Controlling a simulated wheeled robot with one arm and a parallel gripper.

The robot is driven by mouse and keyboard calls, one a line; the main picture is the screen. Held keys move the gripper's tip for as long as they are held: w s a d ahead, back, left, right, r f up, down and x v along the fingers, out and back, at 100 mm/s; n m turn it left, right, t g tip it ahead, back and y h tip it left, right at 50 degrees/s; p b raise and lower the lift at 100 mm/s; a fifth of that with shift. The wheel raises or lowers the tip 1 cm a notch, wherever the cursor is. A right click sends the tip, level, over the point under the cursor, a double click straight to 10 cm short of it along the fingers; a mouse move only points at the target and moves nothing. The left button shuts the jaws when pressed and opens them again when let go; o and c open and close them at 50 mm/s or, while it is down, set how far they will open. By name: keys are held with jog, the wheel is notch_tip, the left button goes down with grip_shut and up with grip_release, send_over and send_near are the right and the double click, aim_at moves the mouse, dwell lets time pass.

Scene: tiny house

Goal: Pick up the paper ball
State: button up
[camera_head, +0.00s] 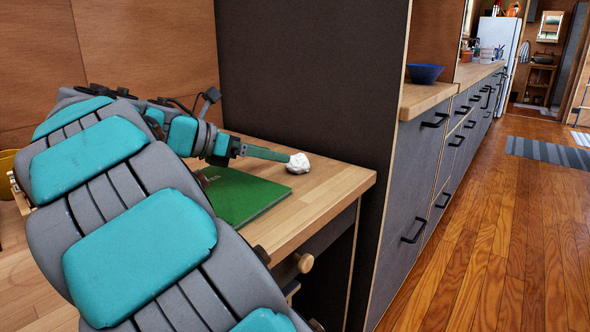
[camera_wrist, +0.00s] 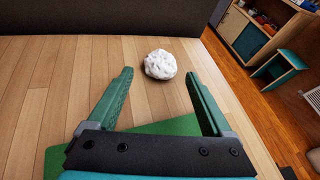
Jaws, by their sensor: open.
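The paper ball (camera_head: 298,163) is white and crumpled. It sits on the wooden desk top (camera_head: 330,184) near the right edge. In the wrist view the paper ball (camera_wrist: 160,64) lies ahead of the fingertips, roughly between their lines and slightly right of centre. My gripper (camera_wrist: 160,75) is open with nothing between its green fingers. In the head view my gripper (camera_head: 285,157) reaches in from the left, with one green finger showing beside the ball; whether it touches cannot be told there. The other finger is hidden in that view.
A green book (camera_head: 240,196) lies flat on the desk below my gripper. A dark panel (camera_head: 305,80) stands behind the desk. A blue bowl (camera_head: 425,73) is on the counter beyond. The desk's right edge is close to the ball, with open wooden floor (camera_head: 480,240) further right.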

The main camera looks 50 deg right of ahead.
aim_at(292, 159)
jog(key=x, duration=0.3)
jog(key=b+x, duration=0.1)
jog(key=x, duration=0.1)
jog(key=shift+s+d+f, duration=0.15)
jog(key=shift+s+f, duration=0.1)
jog(key=shift+f, duration=0.25)
jog(key=shift+s+d, duration=0.1)
jog(key=shift+d, duration=0.2)
jog(key=shift+c, duration=0.3)
jog(key=c, duration=1.1)
